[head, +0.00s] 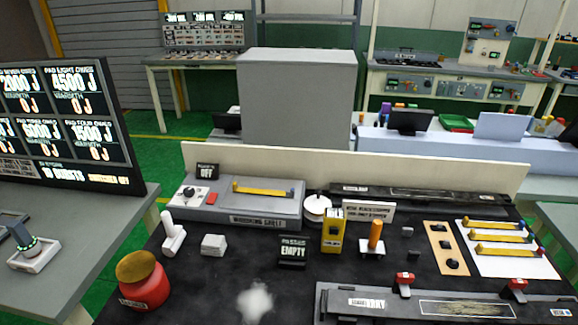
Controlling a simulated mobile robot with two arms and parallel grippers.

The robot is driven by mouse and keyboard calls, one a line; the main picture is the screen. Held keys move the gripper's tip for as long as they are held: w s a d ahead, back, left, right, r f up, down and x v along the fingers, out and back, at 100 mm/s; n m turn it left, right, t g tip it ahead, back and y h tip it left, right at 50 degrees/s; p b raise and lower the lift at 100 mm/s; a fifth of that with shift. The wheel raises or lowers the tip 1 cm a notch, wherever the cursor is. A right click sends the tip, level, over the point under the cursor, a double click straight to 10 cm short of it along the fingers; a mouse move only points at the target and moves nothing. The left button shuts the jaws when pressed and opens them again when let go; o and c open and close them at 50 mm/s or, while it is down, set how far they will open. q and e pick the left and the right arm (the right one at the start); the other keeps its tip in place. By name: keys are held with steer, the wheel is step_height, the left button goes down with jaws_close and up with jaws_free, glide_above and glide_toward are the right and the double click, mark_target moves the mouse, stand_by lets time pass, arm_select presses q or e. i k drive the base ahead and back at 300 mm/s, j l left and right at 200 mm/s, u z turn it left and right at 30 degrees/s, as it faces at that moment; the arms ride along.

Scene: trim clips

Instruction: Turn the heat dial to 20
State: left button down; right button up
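A round dial (189,193) with a dark knob sits on a white plate at the left end of a grey box unit (270,209) on the dark bench. I take it for the heat dial; its numbers and pointer are too small to read. A small black display (207,171) behind it reads "OFF". A red button (211,198) is just right of the dial. A yellow bar clip (263,190) lies across the top of the unit. Neither of my grippers shows in the head view.
On the dark bench (215,275) stand a red pot (143,281), a white upright holder (172,236), a white block (213,245) and a display reading "EMPTY" (292,252). A pale blurred patch (255,302) is at the front. A cream board (360,171) closes the back.

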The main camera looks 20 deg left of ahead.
mark_target(189, 191)
steer(key=u, duration=1.45)
